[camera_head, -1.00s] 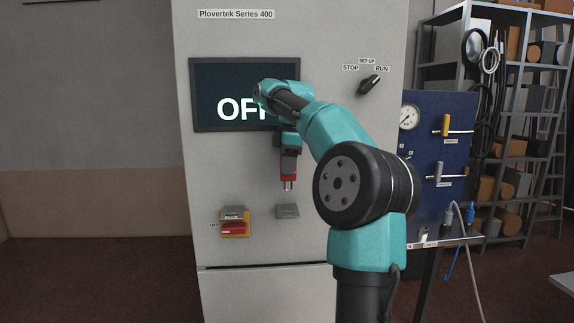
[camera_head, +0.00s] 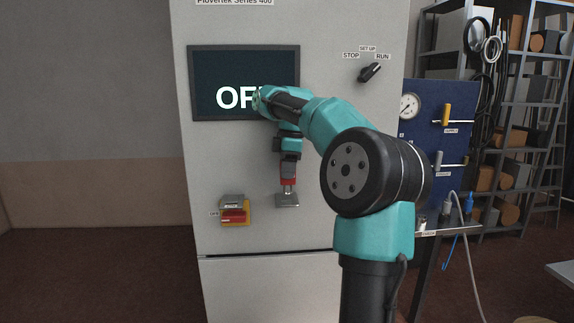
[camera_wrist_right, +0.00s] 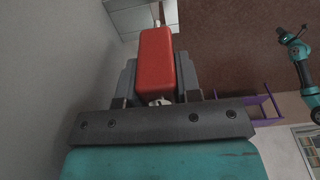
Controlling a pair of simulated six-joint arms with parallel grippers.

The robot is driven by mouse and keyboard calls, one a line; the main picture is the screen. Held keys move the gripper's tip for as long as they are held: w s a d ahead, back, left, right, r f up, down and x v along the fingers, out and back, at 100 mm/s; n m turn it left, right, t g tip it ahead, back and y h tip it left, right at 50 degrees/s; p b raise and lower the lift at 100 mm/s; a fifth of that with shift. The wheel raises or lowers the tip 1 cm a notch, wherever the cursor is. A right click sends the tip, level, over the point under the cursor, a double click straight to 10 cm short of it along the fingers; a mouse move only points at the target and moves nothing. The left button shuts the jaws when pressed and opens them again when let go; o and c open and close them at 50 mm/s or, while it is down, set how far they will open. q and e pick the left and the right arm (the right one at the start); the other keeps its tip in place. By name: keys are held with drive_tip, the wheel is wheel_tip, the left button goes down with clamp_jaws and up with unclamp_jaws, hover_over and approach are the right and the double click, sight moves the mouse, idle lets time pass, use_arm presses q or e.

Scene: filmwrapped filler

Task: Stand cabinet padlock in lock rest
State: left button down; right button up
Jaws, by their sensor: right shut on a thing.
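The padlock (camera_head: 288,181) has a red body and hangs from my right gripper (camera_head: 288,174) in the head view, with its pale metal shackle pointing down. The lock rest (camera_head: 287,201) appears to be the small grey bracket on the cabinet front. The shackle's lower end is at the bracket in the picture; I cannot tell whether they touch. In the right wrist view the red body (camera_wrist_right: 157,60) sits between the dark fingers of my shut right gripper (camera_wrist_right: 157,85). My left gripper is not seen in the head view.
A red and yellow switch (camera_head: 234,213) with a grey flap sits left of the bracket. A dark screen (camera_head: 215,75) and a selector knob (camera_head: 370,72) are above on the cabinet (camera_head: 220,150). A blue gauge panel (camera_head: 425,125) and shelving stand at right.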

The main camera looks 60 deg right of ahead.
sight(287, 186)
drive_tip(key=shift+f, duration=2.45)
drive_tip(key=shift+f, duration=0.35)
drive_tip(key=o, duration=1.1)
drive_tip(key=shift+c, duration=0.2)
drive_tip(key=shift+r, duration=0.15)
